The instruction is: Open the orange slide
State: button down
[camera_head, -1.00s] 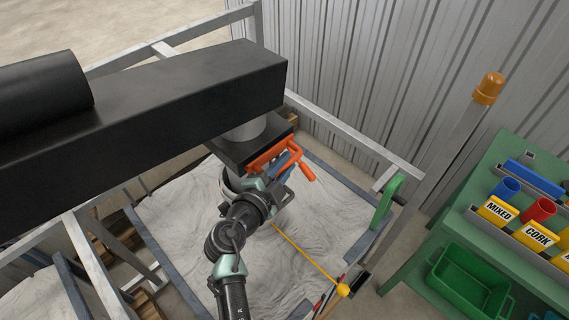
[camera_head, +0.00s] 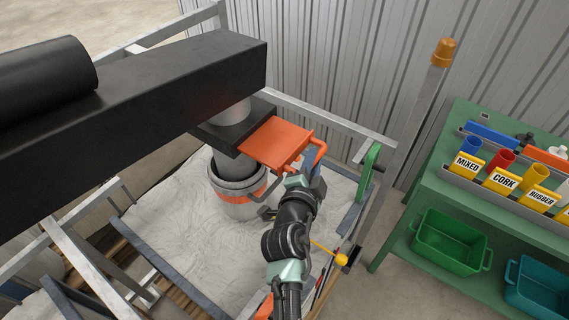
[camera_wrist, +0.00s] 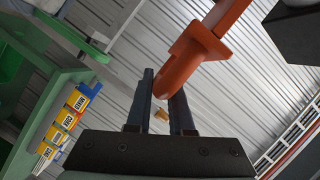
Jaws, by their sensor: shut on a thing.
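The orange slide (camera_head: 277,142) is a flat plate that sticks well out to the right of the black housing (camera_head: 212,137) under the black duct. Its orange handle is at the right end, and the handle also fills the upper middle of the wrist view (camera_wrist: 190,60). My gripper (camera_wrist: 163,92) is shut on this handle, with one dark finger on each side of it. In the head view my wrist partly hides the grip.
A grey spout with an orange band (camera_head: 228,197) hangs below the housing over a white bag (camera_head: 190,240) in a metal frame. A green handle (camera_head: 369,168) and a yellow knob (camera_head: 341,260) are near the frame's right side. A green shelf (camera_head: 432,190) with labelled holders stands at right.

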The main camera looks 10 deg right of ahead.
jog(key=shift+s+f, duration=0.15)
jog(key=c, duration=0.8)
grip_release()
jog(key=b+v, duration=0.1)
jog(key=v, duration=1.2)
jog(key=shift+b, duration=0.4)
jog(key=shift+d, duration=0.1)
